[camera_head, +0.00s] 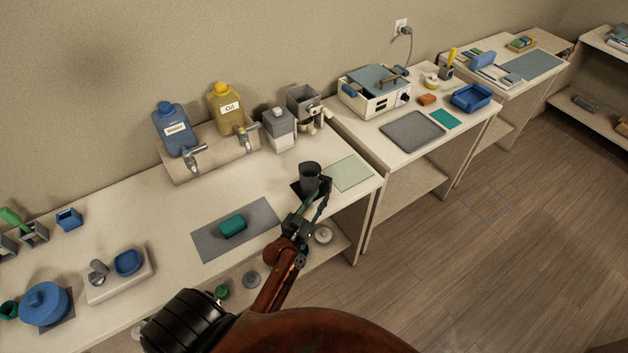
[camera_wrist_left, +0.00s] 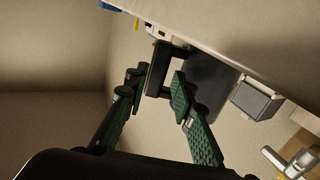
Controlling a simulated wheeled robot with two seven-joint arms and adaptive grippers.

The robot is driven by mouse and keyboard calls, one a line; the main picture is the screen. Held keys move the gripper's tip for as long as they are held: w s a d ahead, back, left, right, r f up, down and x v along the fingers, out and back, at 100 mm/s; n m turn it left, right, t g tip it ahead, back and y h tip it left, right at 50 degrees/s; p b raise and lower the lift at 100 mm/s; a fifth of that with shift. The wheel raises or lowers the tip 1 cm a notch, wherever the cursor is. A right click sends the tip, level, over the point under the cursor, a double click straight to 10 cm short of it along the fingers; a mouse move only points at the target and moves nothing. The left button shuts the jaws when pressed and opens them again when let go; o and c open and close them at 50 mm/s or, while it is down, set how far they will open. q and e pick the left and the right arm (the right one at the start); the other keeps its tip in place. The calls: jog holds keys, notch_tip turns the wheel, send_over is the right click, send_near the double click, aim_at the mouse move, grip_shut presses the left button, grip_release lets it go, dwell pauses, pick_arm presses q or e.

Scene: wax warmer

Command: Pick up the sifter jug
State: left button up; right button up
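The sifter jug (camera_head: 310,177), a dark grey cup-like vessel, stands on a dark mat near the right end of the long table. My left gripper (camera_head: 317,199) is at its near side, and the fingers cover part of it. In the left wrist view the jug's dark body (camera_wrist_left: 211,88) lies just beyond the fingertips, with its squared black handle (camera_wrist_left: 157,70) toward me. The green-padded fingers of my left gripper (camera_wrist_left: 155,90) are spread, with the handle's bar between them. A gap shows between the pads and the handle; contact is not clear. My right gripper is out of view.
A pale green mat (camera_head: 349,173) lies right of the jug. A grey mat (camera_head: 258,217) with a teal block (camera_head: 233,226) lies left. Behind stand a grey-white canister (camera_head: 279,131) and a grey machine (camera_head: 305,103). The table's front edge is close to my arm.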

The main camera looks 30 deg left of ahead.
aim_at(325, 189)
pick_arm(q)
jog(key=w, duration=0.2)
jog(key=shift+w+a, duration=0.1)
jog(key=shift+w, duration=0.65)
grip_shut()
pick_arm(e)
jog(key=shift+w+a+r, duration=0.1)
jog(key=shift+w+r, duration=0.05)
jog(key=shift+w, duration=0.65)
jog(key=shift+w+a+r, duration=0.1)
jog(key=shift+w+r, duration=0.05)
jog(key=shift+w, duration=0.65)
